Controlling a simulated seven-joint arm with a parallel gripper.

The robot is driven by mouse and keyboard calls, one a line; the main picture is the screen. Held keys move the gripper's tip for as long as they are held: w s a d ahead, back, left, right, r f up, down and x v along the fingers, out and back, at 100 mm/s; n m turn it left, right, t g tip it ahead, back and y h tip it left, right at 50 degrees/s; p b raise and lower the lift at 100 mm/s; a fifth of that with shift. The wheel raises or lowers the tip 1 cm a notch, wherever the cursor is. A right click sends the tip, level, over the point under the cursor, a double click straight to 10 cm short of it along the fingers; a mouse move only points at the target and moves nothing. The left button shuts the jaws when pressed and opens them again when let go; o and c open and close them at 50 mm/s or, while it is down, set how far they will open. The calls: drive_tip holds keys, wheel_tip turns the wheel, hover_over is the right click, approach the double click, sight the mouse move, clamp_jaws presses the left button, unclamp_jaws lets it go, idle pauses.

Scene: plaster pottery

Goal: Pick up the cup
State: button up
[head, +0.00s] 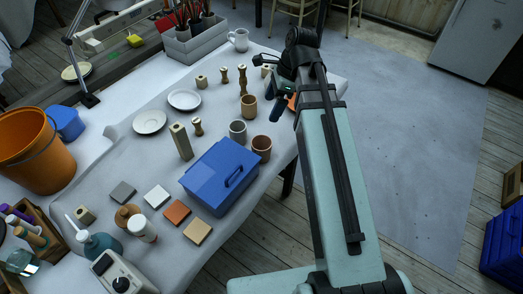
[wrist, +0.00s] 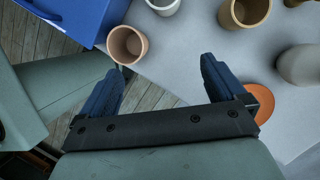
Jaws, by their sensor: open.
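Several cups stand upright on the table. A terracotta cup (head: 261,150) is beside the blue box, near the table's edge; it also shows in the wrist view (wrist: 127,45), empty. A grey cup (head: 237,133) stands behind it, and a tan cup (head: 249,107) farther back; the tan one shows at the top of the wrist view (wrist: 244,10). A white handled mug (head: 239,40) is at the far end. My gripper (head: 275,101) is open and empty at the table's right side, apart from the cups. In the wrist view its blue fingers (wrist: 163,68) are spread wide.
A blue lidded box (head: 218,177) stands close to the terracotta cup. An orange disc (wrist: 262,100) lies partly behind my gripper. Small turned wooden pieces (head: 242,82) and white saucers (head: 149,122) are farther left and back. Bare tabletop (wrist: 190,50) shows between the cups and my fingers.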

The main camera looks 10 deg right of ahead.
drive_tip(key=s+n, duration=0.2)
drive_tip(key=s, duration=0.1)
drive_tip(key=n+g, duration=0.1)
drive_tip(key=n, duration=0.2)
hover_over(260, 148)
drive_tip(key=s+d, duration=0.1)
drive_tip(key=shift+s+f, duration=0.15)
drive_tip(key=shift+f, duration=3.9)
drive_tip(key=shift+s+a+f, duration=0.15)
drive_tip(key=shift+s+f, duration=0.2)
drive_tip(key=shift+f, duration=0.3)
drive_tip(key=shift+x, duration=1.85)
drive_tip(key=shift+s, duration=0.15)
drive_tip(key=shift+c, duration=0.4)
drive_tip(key=c, duration=1)
